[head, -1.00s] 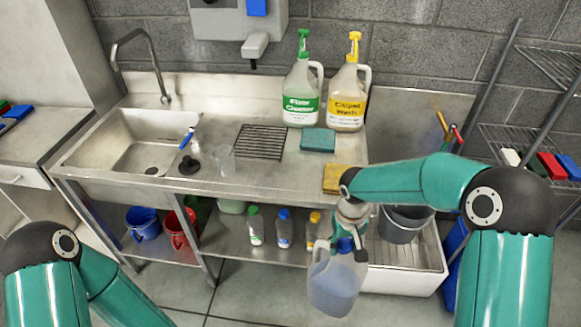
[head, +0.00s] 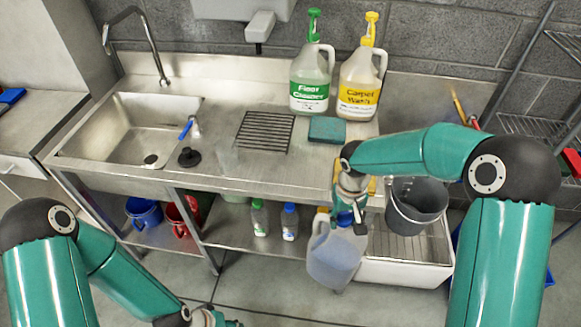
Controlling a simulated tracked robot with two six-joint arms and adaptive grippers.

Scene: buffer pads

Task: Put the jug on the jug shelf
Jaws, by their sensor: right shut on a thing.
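A translucent jug (head: 334,258) with bluish contents hangs upright in front of the sink unit's right part. My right gripper (head: 346,216) is shut on it near the top, at the handle. The jug is clear of the floor and covers part of the lower shelf's right end. Which surface is the jug shelf, I cannot tell; a lower shelf (head: 262,243) runs under the counter, and a wire rack (head: 535,128) stands at the right. My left gripper (head: 222,319) is at the bottom edge, largely cut off, with no object visible in it.
On the counter (head: 220,170) stand a green-topped cleaner jug (head: 311,82), a yellow-topped one (head: 360,85), a drying grid (head: 265,131) and a teal sponge (head: 327,130). A grey bucket (head: 417,208) stands in a low basin (head: 405,270) at the right.

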